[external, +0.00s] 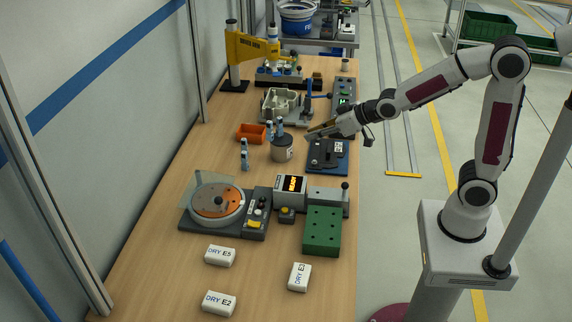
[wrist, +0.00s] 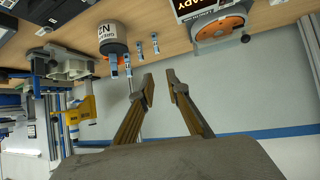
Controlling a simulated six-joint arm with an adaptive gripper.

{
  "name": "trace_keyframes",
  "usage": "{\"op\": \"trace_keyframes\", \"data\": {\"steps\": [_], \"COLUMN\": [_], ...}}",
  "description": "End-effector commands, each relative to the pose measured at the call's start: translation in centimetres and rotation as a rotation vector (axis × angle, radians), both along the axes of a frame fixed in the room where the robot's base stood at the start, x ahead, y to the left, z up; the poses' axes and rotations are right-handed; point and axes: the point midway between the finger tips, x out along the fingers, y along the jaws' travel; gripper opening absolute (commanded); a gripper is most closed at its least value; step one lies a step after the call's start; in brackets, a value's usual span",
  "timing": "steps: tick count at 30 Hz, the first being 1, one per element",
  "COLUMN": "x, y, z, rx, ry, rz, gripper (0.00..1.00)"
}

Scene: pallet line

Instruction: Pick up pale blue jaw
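Several small pale blue jaws with dark parts are in view. Two, a left one (external: 269,129) and a right one (external: 280,127), show at the top of a grey can (external: 282,150). Two more stand on the table left of the can, at the small upright pair (external: 244,158). The wrist view also shows the can (wrist: 112,38), two jaws at its lower end in the picture (wrist: 127,66), and two others beside it (wrist: 155,43). My gripper (external: 309,133) is to the right of and above the can. Its fingers (wrist: 159,78) are apart, with nothing between them.
An orange bin (external: 251,133) is left of the can. A dark blue fixture (external: 327,156) lies below my gripper in the picture. A turntable (external: 217,202), a display box (external: 290,190) and a green block (external: 322,232) are in front.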

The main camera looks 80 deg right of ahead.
Motion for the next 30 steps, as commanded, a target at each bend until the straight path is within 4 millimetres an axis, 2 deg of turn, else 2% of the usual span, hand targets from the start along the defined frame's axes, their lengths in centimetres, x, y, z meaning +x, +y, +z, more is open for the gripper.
{"op": "trace_keyframes", "data": {"steps": [6, 15, 24, 30], "x": [3.3, 6.8, 8.8, 9.2], "y": [-3.2, -7.6, -11.6, -12.8], "z": [-1.7, -4.1, -6.6, -7.3], "rx": [-0.018, -0.049, -0.082, -0.094], "ry": [-0.069, -0.171, -0.265, -0.298], "rz": [-0.04, -0.093, -0.141, -0.154], "gripper": [0.15, 0.15, 0.15, 0.15]}}
